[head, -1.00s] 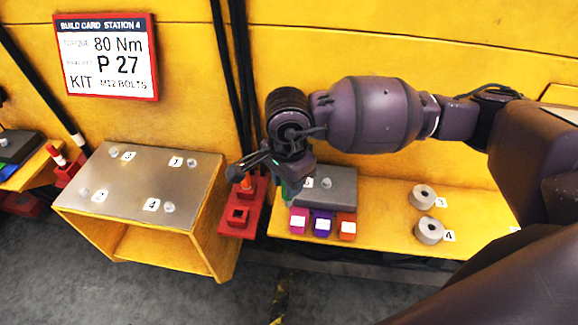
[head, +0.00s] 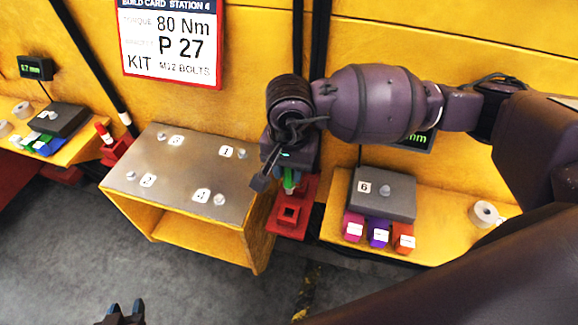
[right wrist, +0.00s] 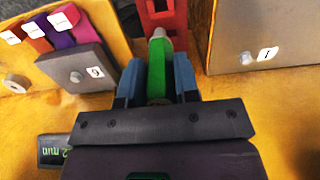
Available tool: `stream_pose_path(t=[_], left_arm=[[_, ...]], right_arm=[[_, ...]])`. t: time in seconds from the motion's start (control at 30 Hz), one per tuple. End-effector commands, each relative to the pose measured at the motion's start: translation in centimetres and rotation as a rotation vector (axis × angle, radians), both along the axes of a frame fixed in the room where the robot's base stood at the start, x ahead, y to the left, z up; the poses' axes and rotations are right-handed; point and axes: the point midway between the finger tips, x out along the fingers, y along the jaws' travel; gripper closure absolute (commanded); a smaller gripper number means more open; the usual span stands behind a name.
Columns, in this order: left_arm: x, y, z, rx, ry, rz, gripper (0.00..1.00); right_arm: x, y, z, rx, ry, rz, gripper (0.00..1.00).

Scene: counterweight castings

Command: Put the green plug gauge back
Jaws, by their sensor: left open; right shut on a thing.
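My right gripper (head: 288,185) is shut on the green plug gauge (right wrist: 157,78), whose grey tip points at the red holder in the right wrist view. In the head view the green gauge (head: 290,178) shows below the jaws, over the back part of the red holder (head: 291,214). The holder's front square socket is empty. The holder also shows in the right wrist view (right wrist: 163,20). I cannot tell whether the tip touches it. The holder's back part is hidden by my gripper. My left gripper (head: 126,312) is open and empty at the bottom edge.
A metal-topped yellow stand (head: 185,170) with numbered pegs is left of the holder. Right of it, a grey block (head: 383,192) has magenta, purple and orange blocks before it. A grey ring casting (head: 484,214) lies further right. Another red holder (head: 117,150) is at left.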

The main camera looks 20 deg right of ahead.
Motion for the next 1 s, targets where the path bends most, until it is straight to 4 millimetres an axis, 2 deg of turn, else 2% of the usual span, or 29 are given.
stream_pose_path(t=[0.6, 1.0], left_arm=[[0.3, 0.0, -1.8, 0.001, 0.0, -0.002, 0.57], [0.4, 0.0, -1.7, 0.001, -0.002, -0.002, 0.57]], right_arm=[[0.0, 0.0, -4.5, 0.001, 0.001, -0.002, 1.0], [0.0, 0.0, -4.8, 0.0, 0.0, -0.002, 1.0]])
